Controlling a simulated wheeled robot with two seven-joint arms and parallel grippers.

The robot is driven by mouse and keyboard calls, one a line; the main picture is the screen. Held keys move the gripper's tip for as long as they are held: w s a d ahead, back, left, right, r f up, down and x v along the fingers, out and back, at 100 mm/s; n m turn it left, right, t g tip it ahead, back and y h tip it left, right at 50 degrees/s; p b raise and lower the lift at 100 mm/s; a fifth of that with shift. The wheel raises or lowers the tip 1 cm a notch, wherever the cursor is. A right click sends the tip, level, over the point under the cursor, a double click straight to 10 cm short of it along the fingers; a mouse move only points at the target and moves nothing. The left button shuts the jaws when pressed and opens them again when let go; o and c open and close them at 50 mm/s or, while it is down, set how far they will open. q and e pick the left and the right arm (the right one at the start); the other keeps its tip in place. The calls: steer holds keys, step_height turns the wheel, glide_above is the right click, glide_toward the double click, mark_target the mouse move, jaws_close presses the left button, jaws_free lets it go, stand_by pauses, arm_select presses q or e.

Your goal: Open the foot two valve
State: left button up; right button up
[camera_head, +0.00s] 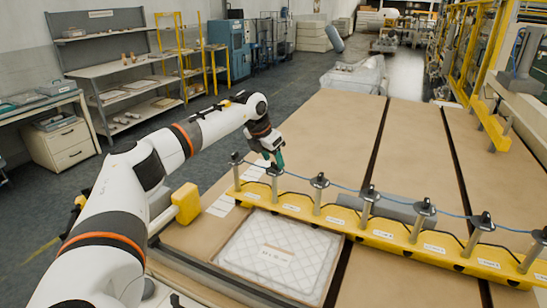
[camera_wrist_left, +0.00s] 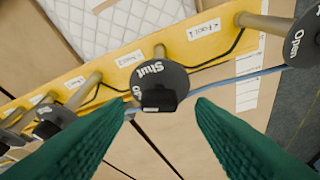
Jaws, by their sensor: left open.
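A yellow beam (camera_head: 390,240) carries a row of black round valve heads on grey posts. In the left wrist view the middle valve head (camera_wrist_left: 158,76) reads "Shut" on its face, with a small black tab at its near edge. A white tag (camera_wrist_left: 130,58) left of its post looks like "Foot 2", too small to be sure. The valve at the right (camera_wrist_left: 305,40) reads "Open"; the tag "Foot 1" (camera_wrist_left: 203,30) lies between these two. My left gripper (camera_head: 277,160) is open and empty at the second valve from the left, its green fingertips apart either side of the middle head's near edge.
A blue cable (camera_head: 345,187) runs along the row of valves. A quilted white pad (camera_head: 260,262) lies in a recess in front of the beam. Brown boards (camera_head: 330,130) extend behind it. Grey shelves (camera_head: 120,75) stand at the back left.

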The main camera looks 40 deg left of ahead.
arm_select(q)
steer(key=shift+w+f, duration=0.2)
steer(key=shift+f, duration=0.35)
steer(key=c, duration=1)
steer(key=shift+d+n+y+p, duration=0.1)
steer(key=shift+n+y+p, duration=0.3)
steer(key=shift+n, duration=0.4)
steer(key=n+y, duration=0.1)
steer(key=n, duration=0.2)
steer(key=shift+r, duration=0.1)
steer(key=o, duration=1)
